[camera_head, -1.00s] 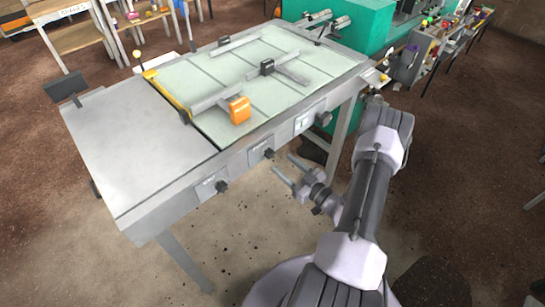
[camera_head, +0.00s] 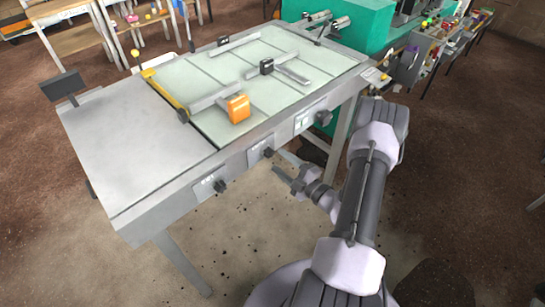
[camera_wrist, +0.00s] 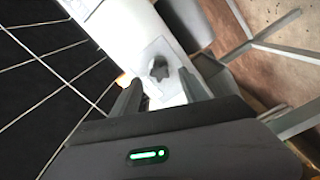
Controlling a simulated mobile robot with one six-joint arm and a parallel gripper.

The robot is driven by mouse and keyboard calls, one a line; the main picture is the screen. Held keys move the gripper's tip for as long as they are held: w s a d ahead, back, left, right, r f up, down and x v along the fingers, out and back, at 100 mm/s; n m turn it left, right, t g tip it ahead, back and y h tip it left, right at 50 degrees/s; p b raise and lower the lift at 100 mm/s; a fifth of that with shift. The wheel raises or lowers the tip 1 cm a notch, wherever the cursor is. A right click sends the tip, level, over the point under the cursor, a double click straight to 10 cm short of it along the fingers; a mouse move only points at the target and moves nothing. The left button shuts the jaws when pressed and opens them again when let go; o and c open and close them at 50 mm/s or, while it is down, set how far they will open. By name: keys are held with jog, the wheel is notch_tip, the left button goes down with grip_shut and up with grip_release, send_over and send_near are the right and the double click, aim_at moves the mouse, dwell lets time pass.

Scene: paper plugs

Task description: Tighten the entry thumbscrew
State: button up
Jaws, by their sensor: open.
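Dark thumbscrews sit on pale label plates along the table's front rail. One is at the left (camera_head: 220,186) and one in the middle (camera_head: 267,153); the labels are too small to read, so I cannot tell which is the entry one. My gripper (camera_head: 279,164) is open and empty, its fingers pointing at the middle thumbscrew from just in front of it. In the wrist view a dark lobed thumbscrew (camera_wrist: 160,68) on a pale plate lies ahead, between the two fingers (camera_wrist: 160,88). I see no contact with it.
The table (camera_head: 130,150) has a gridded top with grey bars, an orange block (camera_head: 238,108) and a yellow strip (camera_head: 164,88). A green machine (camera_head: 365,30) stands behind at the right. The floor in front of the rail is open.

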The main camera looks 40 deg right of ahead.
aim_at(272, 155)
jog(key=shift+w+a, duration=0.15)
jog(key=shift+w, duration=1.85)
grip_shut()
